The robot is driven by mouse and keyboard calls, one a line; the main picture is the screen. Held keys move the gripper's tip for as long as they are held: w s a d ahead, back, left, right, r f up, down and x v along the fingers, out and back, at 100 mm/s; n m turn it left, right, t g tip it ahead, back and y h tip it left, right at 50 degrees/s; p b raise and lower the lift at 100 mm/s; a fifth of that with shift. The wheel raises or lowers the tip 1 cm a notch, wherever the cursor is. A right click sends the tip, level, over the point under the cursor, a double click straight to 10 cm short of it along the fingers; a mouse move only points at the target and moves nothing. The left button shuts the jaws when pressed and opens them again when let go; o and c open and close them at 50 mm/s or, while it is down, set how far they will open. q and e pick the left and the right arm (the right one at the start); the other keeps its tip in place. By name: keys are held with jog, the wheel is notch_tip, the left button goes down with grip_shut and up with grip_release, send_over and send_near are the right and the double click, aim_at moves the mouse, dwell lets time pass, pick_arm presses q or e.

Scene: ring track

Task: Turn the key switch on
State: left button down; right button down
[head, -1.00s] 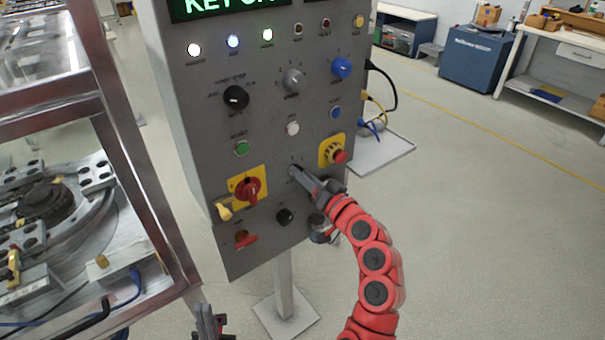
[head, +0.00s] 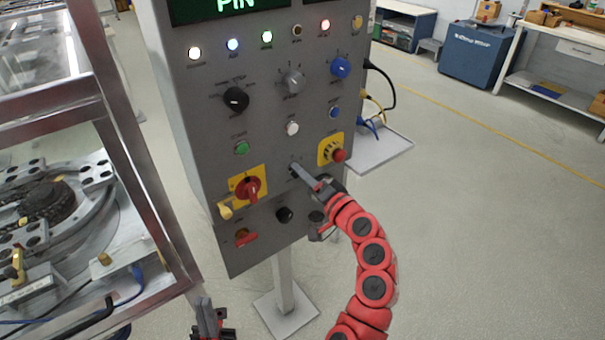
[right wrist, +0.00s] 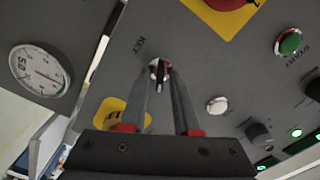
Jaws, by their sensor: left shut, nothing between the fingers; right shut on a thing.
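The key switch (right wrist: 153,67) is a small round switch with a light metal rim, labelled KEY, on the grey control panel (head: 215,130). In the right wrist view its dark key (right wrist: 161,85) stands between the fingertips of my right gripper (right wrist: 161,76), which is shut on it. In the head view my right gripper (head: 297,171) reaches the panel from the lower right and covers most of the switch. My left gripper (head: 208,312) is shut and empty, low in the picture, below and apart from the panel. The display (head: 236,5) reads PIN in green.
A red rotary handle (head: 248,189) on a yellow plate is left of the switch. A red emergency button (head: 338,155) is close above right. A metal-framed machine (head: 120,150) stands left.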

jog(key=shift+f, duration=0.1)
jog(key=c, duration=0.9)
grip_release()
jog(key=shift+c, duration=0.2)
jog(key=p+v, duration=0.1)
jog(key=v, duration=1.6)
jog(key=shift+s+d, duration=0.15)
